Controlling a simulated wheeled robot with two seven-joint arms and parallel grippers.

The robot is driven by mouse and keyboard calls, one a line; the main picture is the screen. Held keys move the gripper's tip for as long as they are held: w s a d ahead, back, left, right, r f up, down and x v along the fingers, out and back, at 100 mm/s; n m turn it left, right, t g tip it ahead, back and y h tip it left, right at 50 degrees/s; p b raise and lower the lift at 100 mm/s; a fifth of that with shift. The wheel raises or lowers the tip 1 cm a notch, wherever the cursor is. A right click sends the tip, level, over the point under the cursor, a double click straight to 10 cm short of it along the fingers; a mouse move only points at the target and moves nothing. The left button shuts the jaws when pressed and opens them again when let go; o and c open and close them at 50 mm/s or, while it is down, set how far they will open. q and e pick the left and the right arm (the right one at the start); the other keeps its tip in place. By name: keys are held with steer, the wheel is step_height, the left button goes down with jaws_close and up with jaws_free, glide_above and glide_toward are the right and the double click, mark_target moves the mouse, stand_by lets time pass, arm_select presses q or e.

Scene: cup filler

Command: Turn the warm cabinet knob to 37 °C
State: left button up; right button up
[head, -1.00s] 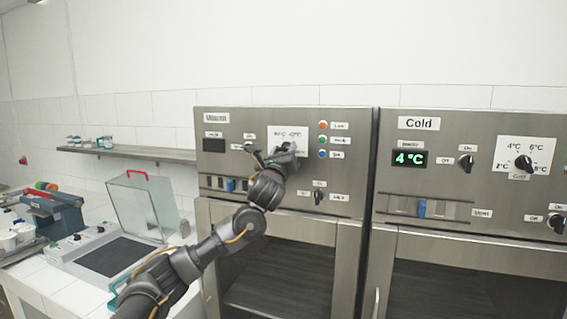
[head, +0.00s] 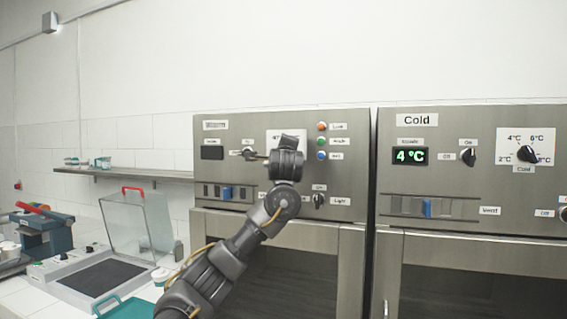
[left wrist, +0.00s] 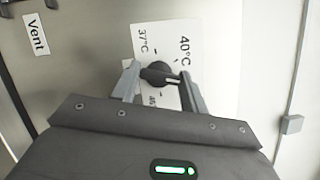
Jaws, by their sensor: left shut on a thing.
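The warm cabinet (head: 345,185) is the left steel unit, with a blurred name label at its top left. Its white temperature dial plate (head: 272,134) is mostly hidden behind my left gripper (head: 288,146) in the head view. In the left wrist view the plate (left wrist: 148,30) appears turned, with 37°C and 40°C legible and a lower mark partly hidden. The dark round knob (left wrist: 158,72) sits between the fingertips of my left gripper (left wrist: 160,80), which is shut on it. I cannot tell which mark the knob points to. My right gripper is not in view.
The warm display (head: 212,152) is dark. Beside the dial are an on/off switch (head: 249,154) and red, green and blue buttons (head: 321,141). The cold cabinet (head: 455,185) at right reads 4 °C. A bench with a clear-lidded device (head: 135,222) stands at left.

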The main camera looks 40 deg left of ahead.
arm_select(q)
steer(key=n+h, duration=0.2)
steer(key=n, duration=0.3)
steer(key=n+g+h, duration=0.1)
steer(key=n+h, duration=0.2)
steer(key=n, duration=0.3)
steer(key=n+g+h+b, duration=0.1)
steer(key=n+h, duration=0.2)
steer(key=n, duration=0.3)
steer(key=shift+a+r, duration=0.15)
steer(key=shift+r, duration=0.05)
stand_by(0.8)
steer(key=o, duration=1)
steer(key=shift+r, duration=0.1)
steer(key=shift+s, duration=0.1)
